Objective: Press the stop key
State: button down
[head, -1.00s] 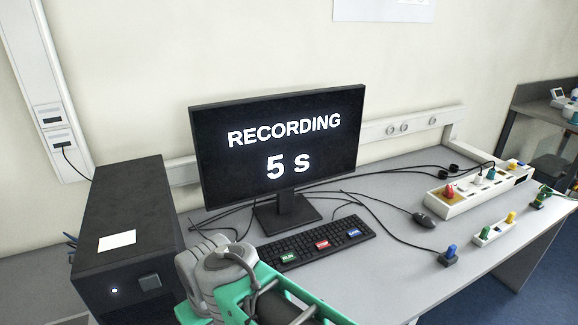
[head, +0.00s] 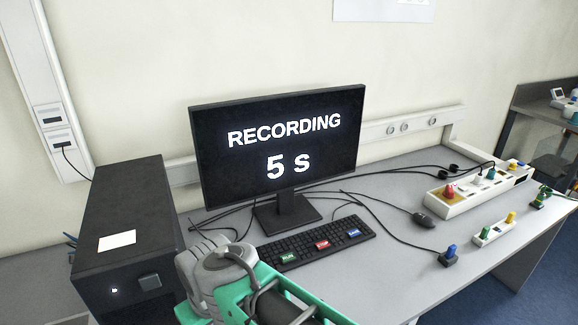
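The keyboard (head: 305,250) lies on the table in front of the monitor. It carries a green key label (head: 288,258), a red key (head: 322,244) in the middle and a blue key (head: 353,232) at the right. The red one is the stop key by its place and colour; its lettering is tiny. The monitor (head: 330,100) reads "RECORDING 5 s". My grey and green arm shows at the bottom, in front of the keyboard's left end. My gripper's fingers are outside the picture.
A black computer case (head: 125,220) with a pale note (head: 117,240) stands left of the monitor. A mouse (head: 430,220), cables and a white power strip (head: 465,195) with coloured plugs lie to the right.

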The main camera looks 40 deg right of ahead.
aim_at(324, 244)
jog(key=z, duration=1.5)
